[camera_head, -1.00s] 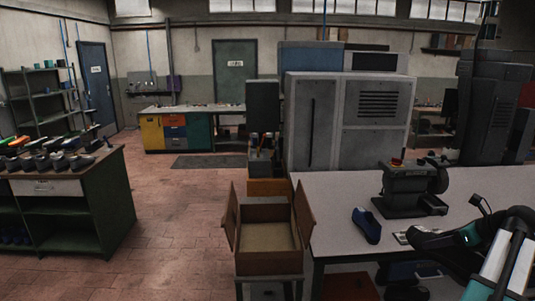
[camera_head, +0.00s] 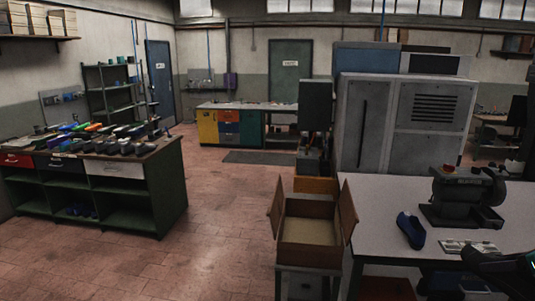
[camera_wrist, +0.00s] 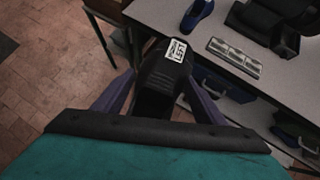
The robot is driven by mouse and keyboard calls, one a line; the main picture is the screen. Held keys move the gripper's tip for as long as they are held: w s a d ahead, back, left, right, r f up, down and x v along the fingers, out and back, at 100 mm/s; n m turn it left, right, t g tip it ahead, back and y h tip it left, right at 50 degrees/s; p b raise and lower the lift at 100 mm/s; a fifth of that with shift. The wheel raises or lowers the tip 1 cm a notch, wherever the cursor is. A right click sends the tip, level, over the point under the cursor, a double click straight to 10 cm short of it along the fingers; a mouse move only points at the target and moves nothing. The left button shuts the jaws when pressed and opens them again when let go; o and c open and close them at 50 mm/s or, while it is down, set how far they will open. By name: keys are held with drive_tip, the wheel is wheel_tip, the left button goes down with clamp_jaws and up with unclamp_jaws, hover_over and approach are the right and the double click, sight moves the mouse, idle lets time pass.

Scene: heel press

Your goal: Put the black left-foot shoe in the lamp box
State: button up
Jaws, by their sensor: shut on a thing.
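A black shoe (camera_wrist: 160,68) with a white label reading LEFT is between the two fingers of my gripper (camera_wrist: 158,82) in the wrist view. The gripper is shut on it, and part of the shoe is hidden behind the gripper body. In the head view a dark part of the held shoe or gripper shows at the lower right edge, over the bench front. The lamp box (camera_head: 310,256), a brown open-topped box with flaps spread outward, stands left of the bench. Its pale floor looks bare. My gripper is to the right of it.
A blue shoe (camera_head: 411,230), a black machine (camera_head: 462,200) and a metal plate (camera_head: 470,247) are on the grey bench (camera_head: 385,205). A green counter (camera_head: 165,190) with several shoes stands left. Open tiled floor lies between counter and box.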

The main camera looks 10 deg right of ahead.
drive_tip(key=w+a+f+n+g+y+b, duration=0.1)
drive_tip(key=w+a+f+n+y+b, duration=0.3)
drive_tip(key=w+a, duration=0.8)
drive_tip(key=w+a+f+n+b, duration=0.1)
drive_tip(key=w+a+f+b, duration=0.2)
drive_tip(key=w+a+f, duration=0.8)
drive_tip(key=a+f+n+g+y+b, duration=0.1)
drive_tip(key=a+f+n+b, duration=0.1)
drive_tip(key=a, duration=1.6)
drive_tip(key=a+f+n+g+y+b, duration=0.1)
drive_tip(key=a+f+b, duration=0.3)
drive_tip(key=a, duration=1.4)
drive_tip(key=shift+w+f+n+g, duration=0.2)
drive_tip(key=shift+f+n+g, duration=0.2)
drive_tip(key=shift+f+n, duration=0.45)
drive_tip(key=shift+w+d+r, duration=0.1)
drive_tip(key=shift+w+r, duration=0.05)
drive_tip(key=shift+w, duration=0.05)
